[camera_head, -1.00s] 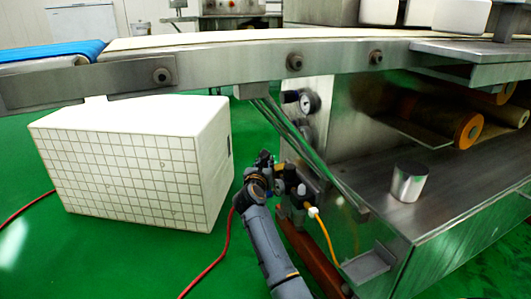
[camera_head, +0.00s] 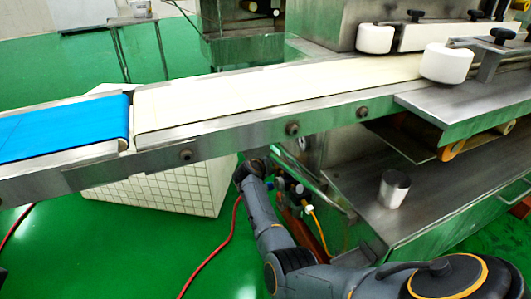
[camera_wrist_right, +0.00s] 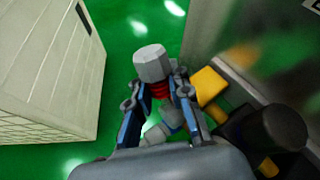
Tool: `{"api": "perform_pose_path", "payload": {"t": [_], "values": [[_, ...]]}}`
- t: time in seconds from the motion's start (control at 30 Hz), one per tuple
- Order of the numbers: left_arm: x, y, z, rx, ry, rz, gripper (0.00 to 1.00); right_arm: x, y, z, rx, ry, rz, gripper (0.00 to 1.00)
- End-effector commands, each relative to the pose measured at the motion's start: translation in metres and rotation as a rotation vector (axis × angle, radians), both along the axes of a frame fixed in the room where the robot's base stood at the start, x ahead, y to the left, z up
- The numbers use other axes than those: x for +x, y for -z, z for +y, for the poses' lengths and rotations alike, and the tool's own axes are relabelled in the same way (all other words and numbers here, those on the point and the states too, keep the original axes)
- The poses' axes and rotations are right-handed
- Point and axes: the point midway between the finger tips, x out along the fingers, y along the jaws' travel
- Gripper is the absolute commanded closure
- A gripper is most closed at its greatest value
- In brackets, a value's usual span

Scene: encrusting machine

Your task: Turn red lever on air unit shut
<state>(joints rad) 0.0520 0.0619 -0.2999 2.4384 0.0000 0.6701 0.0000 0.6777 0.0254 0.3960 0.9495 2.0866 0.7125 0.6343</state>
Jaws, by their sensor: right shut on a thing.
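The air unit (camera_head: 292,188) is on the side of the machine under the conveyor, partly hidden by my right arm in the head view. In the right wrist view, the red lever (camera_wrist_right: 160,90) shows as a small red part below a grey faceted cap (camera_wrist_right: 152,63). My right gripper (camera_wrist_right: 157,94) has its blue-sided fingers on either side of the red part and is shut on it. In the head view my right gripper is mostly hidden behind my wrist and the conveyor edge. The lever's angle cannot be told. My left gripper is not in view.
The conveyor frame (camera_head: 215,140) passes just above my right wrist. A white gridded box (camera_head: 160,192) stands left of the unit. A red hose (camera_head: 220,245) lies on the green floor. A metal cylinder (camera_head: 394,190) stands on the machine's shelf.

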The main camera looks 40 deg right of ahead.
Motion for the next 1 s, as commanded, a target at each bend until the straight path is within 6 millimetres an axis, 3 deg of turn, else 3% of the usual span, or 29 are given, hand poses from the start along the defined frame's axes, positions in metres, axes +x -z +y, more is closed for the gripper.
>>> {"api": "perform_pose_path", "payload": {"t": [0.03, 0.8, 0.83, 0.93, 1.0], "values": [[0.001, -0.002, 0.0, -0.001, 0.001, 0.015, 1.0, 0.006, -0.014, -0.002, -0.004, -0.004, -0.001, 1.0], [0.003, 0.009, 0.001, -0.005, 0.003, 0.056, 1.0, 0.009, -0.009, -0.003, 0.01, -0.004, 0.07, 1.0], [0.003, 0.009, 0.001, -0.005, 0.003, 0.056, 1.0, 0.009, -0.009, -0.003, 0.01, -0.004, 0.07, 0.76], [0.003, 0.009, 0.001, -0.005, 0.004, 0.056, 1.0, 0.009, -0.009, -0.003, 0.011, -0.004, 0.07, 0.55], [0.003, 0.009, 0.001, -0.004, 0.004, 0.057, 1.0, 0.008, -0.007, -0.003, 0.012, -0.003, 0.073, 0.53]]}}
